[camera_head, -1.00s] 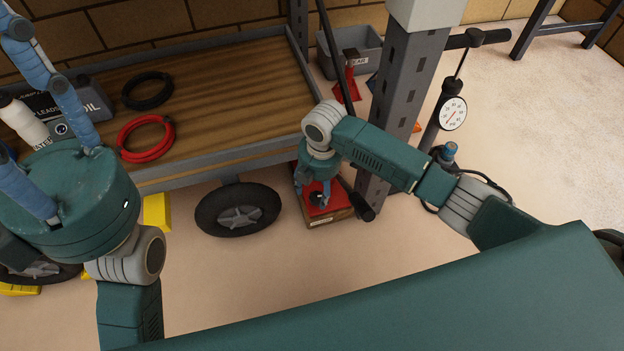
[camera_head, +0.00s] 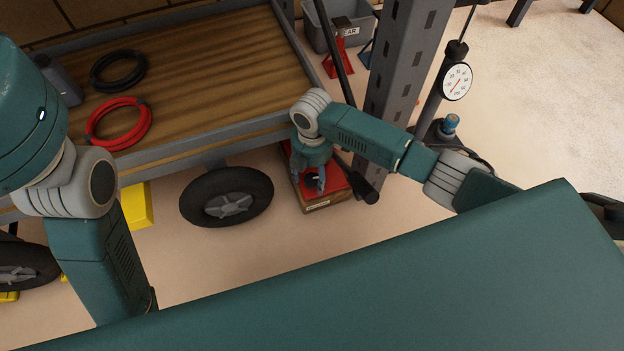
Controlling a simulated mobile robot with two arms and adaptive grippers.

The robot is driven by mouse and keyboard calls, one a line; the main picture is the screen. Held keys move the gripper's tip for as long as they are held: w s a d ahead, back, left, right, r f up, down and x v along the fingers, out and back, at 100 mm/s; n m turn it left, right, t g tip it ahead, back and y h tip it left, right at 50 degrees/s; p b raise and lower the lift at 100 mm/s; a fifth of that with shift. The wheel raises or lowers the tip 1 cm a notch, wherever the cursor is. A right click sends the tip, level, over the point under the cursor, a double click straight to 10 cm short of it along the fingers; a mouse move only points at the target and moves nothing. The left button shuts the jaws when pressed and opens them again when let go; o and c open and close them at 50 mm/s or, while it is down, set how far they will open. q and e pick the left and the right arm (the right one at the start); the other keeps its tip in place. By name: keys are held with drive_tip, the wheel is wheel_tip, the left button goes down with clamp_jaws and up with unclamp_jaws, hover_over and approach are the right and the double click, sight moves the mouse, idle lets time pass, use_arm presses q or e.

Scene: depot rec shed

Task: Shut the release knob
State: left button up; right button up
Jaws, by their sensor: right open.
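A red jack-like device (camera_head: 335,183) sits on a wooden block (camera_head: 328,205) on the floor, beside the cart and the grey post. My right gripper (camera_head: 311,184) is right over it, fingers pointing down and open. A small dark part, perhaps the release knob, shows between or just behind the fingers; I cannot tell whether they touch it. The gripper hides much of the device. A black grip (camera_head: 366,190) sticks out at its right.
The cart (camera_head: 200,75) carries a black hose (camera_head: 118,72) and a red hose (camera_head: 118,124); its wheel (camera_head: 227,196) stands left of the device. A grey slotted post (camera_head: 402,75) rises right behind it. A pump with a gauge (camera_head: 456,81) stands further right. A grey bin (camera_head: 320,32) is behind.

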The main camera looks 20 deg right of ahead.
drive_tip(key=shift+f, duration=0.25)
